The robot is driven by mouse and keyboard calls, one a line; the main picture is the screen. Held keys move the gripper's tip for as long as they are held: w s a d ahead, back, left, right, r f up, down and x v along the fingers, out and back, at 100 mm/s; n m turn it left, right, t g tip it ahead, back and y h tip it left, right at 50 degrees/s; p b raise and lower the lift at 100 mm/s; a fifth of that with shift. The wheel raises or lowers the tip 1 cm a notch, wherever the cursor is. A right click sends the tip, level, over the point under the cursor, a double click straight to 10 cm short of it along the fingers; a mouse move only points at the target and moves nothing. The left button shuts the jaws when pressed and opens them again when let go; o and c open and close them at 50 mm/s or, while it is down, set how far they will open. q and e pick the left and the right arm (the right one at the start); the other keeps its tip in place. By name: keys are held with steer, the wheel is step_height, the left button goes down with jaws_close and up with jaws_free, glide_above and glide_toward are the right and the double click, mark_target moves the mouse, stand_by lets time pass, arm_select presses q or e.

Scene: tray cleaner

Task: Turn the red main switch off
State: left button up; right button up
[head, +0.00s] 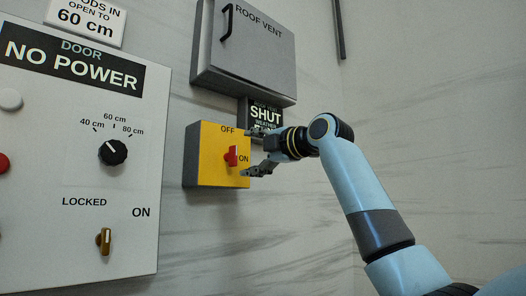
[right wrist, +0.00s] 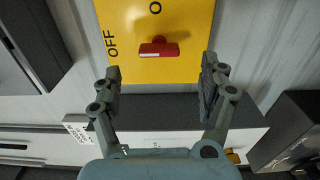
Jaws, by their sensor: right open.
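The yellow switch box (head: 207,172) is on the wall in the middle of the head view, with OFF above the red main switch (head: 231,156) and ON to its right. The red handle stands upright, in line with OFF rather than ON. In the right wrist view the red handle (right wrist: 158,48) lies sideways, with a pale line on its left half, towards OFF. My right gripper (head: 247,151) is open and empty in front of the box. Its fingers (right wrist: 160,72) are spread to either side of the handle, apart from it. My left gripper is not in view.
A white panel (head: 60,185) at left carries a black dial (head: 113,152), a brass key switch (head: 104,241) and a NO POWER display (head: 70,60). A grey roof vent box (head: 245,60) and a SHUT sign (head: 265,113) are above. The wall at right is bare.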

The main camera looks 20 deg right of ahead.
steer(key=v, duration=0.4)
steer(key=shift+s, duration=0.3)
steer(key=shift+d, duration=0.1)
